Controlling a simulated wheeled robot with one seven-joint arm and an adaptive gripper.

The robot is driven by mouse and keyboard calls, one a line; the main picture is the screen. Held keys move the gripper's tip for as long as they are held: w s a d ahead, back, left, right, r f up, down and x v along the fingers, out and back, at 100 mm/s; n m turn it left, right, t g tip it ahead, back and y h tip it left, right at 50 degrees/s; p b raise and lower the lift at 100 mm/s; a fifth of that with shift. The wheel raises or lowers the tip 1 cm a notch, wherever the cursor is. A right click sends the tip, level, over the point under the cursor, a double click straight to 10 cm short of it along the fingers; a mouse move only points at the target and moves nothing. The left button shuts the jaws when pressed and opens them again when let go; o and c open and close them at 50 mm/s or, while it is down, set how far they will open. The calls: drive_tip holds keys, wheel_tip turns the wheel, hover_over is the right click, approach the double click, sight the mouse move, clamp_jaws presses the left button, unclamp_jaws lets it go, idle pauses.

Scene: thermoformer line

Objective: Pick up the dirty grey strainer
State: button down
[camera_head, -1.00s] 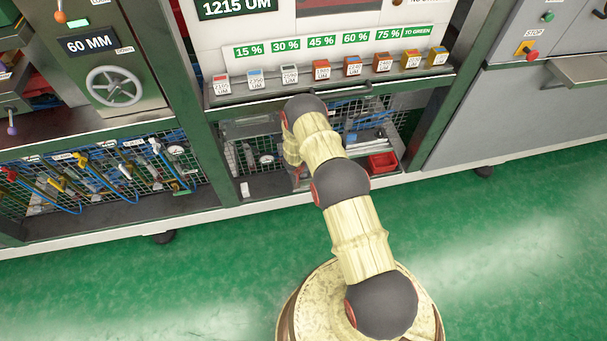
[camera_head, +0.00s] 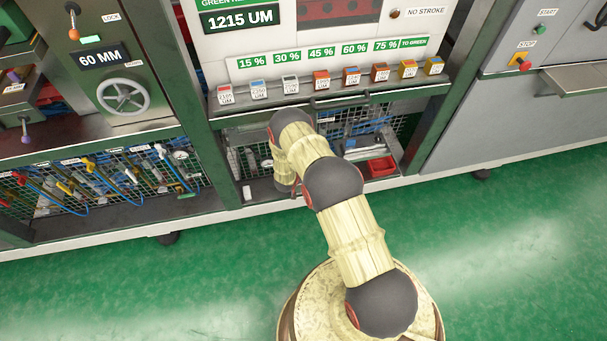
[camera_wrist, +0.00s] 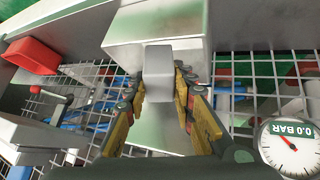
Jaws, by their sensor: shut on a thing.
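In the wrist view my gripper (camera_wrist: 160,92) has its yellow and dark fingers on both sides of a small plain grey block (camera_wrist: 159,70). The fingers are shut on it. I take this block for the grey strainer; no dirt can be made out on it. It overlaps a larger pale grey box (camera_wrist: 155,25) in the picture, and I cannot tell whether the two touch. In the head view my arm reaches into the open lower bay (camera_head: 247,135) under the panel, and it hides my gripper and the strainer.
A wire mesh (camera_wrist: 245,75) lies behind the gripper, with blue parts beyond it. A pressure gauge (camera_wrist: 288,146) reading 0 BAR is close at the right. A red tray (camera_head: 382,166) sits in the bay. The green floor (camera_head: 520,240) in front is clear.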

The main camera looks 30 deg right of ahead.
wheel_tip(320, 180, up, 7)
drive_tip(key=s+a+p, duration=0.2)
drive_tip(key=p, duration=0.1)
drive_tip(key=s+a+r+g+y+p, duration=0.1)
drive_tip(key=s+a+p, duration=0.4)
drive_tip(key=s+a, duration=0.8)
drive_tip(key=shift+s+a+r+g+y, duration=0.2)
drive_tip(key=shift+a+g+y, duration=0.6)
drive_tip(key=shift+a, duration=0.55)
